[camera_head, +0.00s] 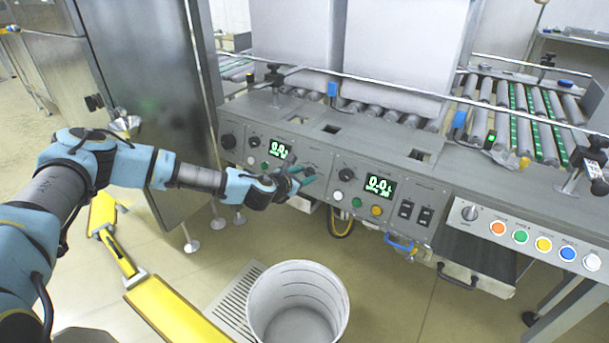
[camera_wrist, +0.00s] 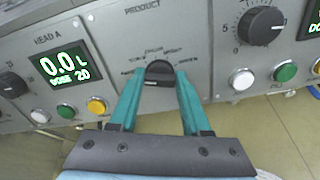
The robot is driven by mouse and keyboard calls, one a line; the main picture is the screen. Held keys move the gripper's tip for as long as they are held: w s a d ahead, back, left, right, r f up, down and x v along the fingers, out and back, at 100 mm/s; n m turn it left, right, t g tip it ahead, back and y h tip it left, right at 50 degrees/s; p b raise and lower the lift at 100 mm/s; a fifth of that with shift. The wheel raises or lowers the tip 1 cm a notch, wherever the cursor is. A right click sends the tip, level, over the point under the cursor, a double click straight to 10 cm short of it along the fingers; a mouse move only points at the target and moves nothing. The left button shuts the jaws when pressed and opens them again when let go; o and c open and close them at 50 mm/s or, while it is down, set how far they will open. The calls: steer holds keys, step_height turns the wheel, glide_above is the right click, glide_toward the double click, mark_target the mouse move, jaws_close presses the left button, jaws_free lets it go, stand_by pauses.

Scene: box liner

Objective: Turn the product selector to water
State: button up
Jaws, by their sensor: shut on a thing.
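The product selector (camera_wrist: 159,71) is a black knob under the label PRODUCT on the grey panel, in the upper middle of the wrist view. Small position labels arc above it, too small to read surely, and I cannot tell which one it points at. My gripper (camera_wrist: 160,78) has its two teal fingers on the left and right sides of the knob, shut on it. In the head view my gripper (camera_head: 303,176) is at the panel between the two displays, and it hides the selector there.
The Head A display (camera_wrist: 67,66) with buttons is left of the selector. Another black dial (camera_wrist: 262,25) and white (camera_wrist: 242,79) and green (camera_wrist: 285,72) buttons are to the right. A white bin (camera_head: 297,303) stands on the floor below. A steel cabinet (camera_head: 150,70) rises at the left.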

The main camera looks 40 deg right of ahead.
steer(key=shift+m, duration=0.3)
jaws_close()
steer(key=m+b, duration=0.1)
steer(key=m, duration=0.1)
steer(key=shift+s+f+m+b, duration=0.1)
steer(key=shift+m+b, duration=0.2)
steer(key=m+b, duration=0.1)
steer(key=m, duration=0.2)
steer(key=m+b, duration=0.1)
steer(key=m, duration=0.3)
steer(key=shift+s+f+b, duration=0.1)
steer(key=shift+b, duration=0.2)
steer(key=m+b, duration=0.1)
steer(key=m, duration=0.2)
steer(key=shift+m+t, duration=0.3)
steer(key=shift+m, duration=0.1)
steer(key=m+b, duration=0.1)
steer(key=m, duration=0.2)
steer(key=m+b, duration=0.1)
steer(key=m, duration=0.3)
steer(key=shift+f+h+b, duration=0.2)
steer(key=shift+h+b, duration=0.1)
steer(key=shift+b, duration=0.1)
steer(key=m+b, duration=0.1)
steer(key=m, duration=0.2)
steer(key=shift+a+m, duration=0.1)
steer(key=shift+m, duration=0.3)
steer(key=shift+m+b, duration=0.9)
steer(key=shift+m, duration=1)
